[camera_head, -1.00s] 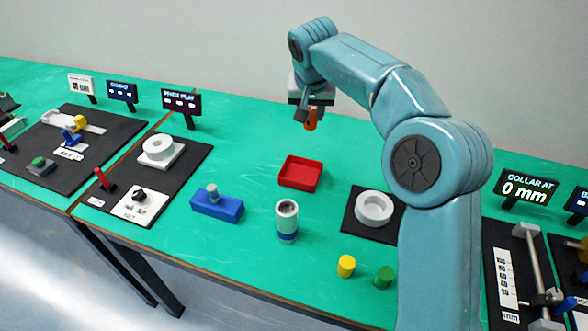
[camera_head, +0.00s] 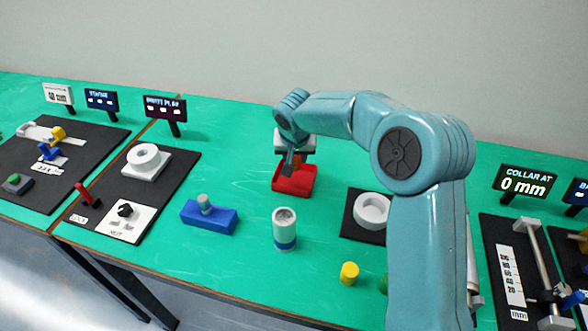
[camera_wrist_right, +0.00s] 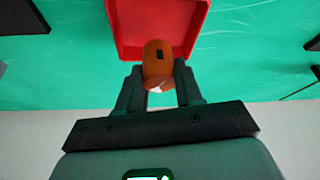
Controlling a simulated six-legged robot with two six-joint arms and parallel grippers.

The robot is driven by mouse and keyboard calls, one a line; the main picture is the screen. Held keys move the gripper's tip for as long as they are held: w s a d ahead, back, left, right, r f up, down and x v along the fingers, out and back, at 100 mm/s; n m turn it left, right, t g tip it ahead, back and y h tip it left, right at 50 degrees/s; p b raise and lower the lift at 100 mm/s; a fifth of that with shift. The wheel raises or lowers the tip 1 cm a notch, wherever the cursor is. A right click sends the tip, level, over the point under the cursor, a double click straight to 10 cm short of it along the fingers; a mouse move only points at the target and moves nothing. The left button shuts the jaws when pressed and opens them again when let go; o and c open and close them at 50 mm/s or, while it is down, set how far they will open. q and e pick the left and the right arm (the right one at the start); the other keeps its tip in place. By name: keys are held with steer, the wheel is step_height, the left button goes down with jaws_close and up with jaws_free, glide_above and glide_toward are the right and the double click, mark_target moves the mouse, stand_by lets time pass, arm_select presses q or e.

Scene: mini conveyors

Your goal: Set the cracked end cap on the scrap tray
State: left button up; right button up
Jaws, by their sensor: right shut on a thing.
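The end cap is an orange cylinder with a dark mark on its side; in the right wrist view the cap (camera_wrist_right: 158,60) sits between the two fingers of my right gripper (camera_wrist_right: 158,82). The gripper is shut on it. The red tray (camera_wrist_right: 190,22) lies just beyond the cap there. In the head view my right gripper (camera_head: 290,163) is over the left part of the red tray (camera_head: 305,184), and the cap is hidden or too small to make out. I cannot tell whether the cap touches the tray. My left gripper is not in view.
A white and blue cylinder (camera_head: 285,232) stands in front of the tray, with a blue block (camera_head: 208,217) to its left. A white ring (camera_head: 371,210) on a black mat is to the right. A yellow cylinder (camera_head: 349,273) is nearer the front edge. Green table is clear behind the tray.

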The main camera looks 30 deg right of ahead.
mark_target(295, 169)
steer(key=shift+w+f, duration=0.1)
steer(key=shift+f, duration=2.5)
steer(key=shift+f+b, duration=0.15)
steer(key=shift+b, duration=0.15)
steer(key=o, duration=1)
